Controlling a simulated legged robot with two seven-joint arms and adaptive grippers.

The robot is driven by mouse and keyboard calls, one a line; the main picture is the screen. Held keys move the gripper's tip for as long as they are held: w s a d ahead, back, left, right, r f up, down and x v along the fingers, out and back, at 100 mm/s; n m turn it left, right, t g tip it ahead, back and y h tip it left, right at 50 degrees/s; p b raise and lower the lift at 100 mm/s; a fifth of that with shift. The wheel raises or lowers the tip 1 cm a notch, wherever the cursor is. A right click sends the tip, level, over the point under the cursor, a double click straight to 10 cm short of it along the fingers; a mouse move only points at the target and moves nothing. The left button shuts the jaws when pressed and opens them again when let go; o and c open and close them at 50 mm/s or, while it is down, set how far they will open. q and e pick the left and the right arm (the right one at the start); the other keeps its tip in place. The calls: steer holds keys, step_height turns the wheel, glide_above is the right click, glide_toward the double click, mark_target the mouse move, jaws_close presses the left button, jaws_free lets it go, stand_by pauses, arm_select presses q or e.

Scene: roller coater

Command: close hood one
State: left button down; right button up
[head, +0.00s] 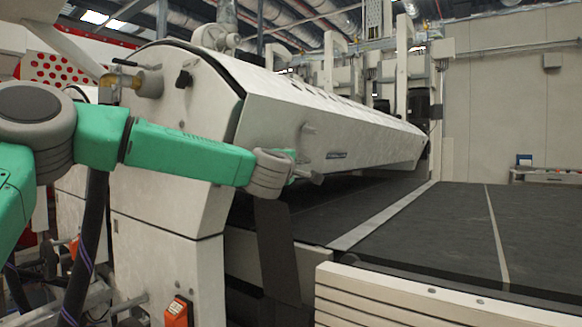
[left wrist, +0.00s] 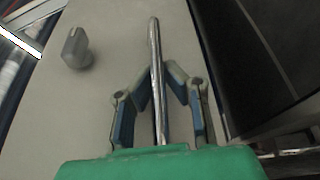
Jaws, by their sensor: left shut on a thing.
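The hood (head: 300,115) is a long pale cover on the roller coater, its lower edge above a dark flat bed with a dark gap beneath it. My left arm reaches across from the left, and my left gripper (head: 303,174) is at the hood's lower front, partly hidden by my wrist. In the left wrist view, my left gripper (left wrist: 160,78) is shut around a long metal handle bar (left wrist: 155,45), with one finger on each side. A pale panel (left wrist: 110,25) lies behind the bar. My right gripper is in neither view.
The dark bed (head: 430,225) stretches to the right, crossed by light strips. A slatted pale front panel (head: 400,300) stands below it. An orange box (head: 178,312) sits low on the machine's end. A grey knob (left wrist: 75,47) stands left of the bar.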

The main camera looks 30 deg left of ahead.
arm_select(q)
steer(key=shift+d+f+h, duration=0.3)
steer(key=shift+d+f, duration=0.2)
steer(key=shift+f, duration=0.4)
steer(key=c, duration=1.6)
jaws_free()
steer(key=shift+r, duration=0.1)
steer(key=shift+d+r, duration=0.1)
steer(key=shift+r, duration=0.05)
steer(key=shift+a, duration=0.25)
steer(key=shift+s, duration=0.2)
steer(key=v, duration=1.1)
steer(key=shift+s+d, duration=0.25)
steer(key=shift+d, duration=0.05)
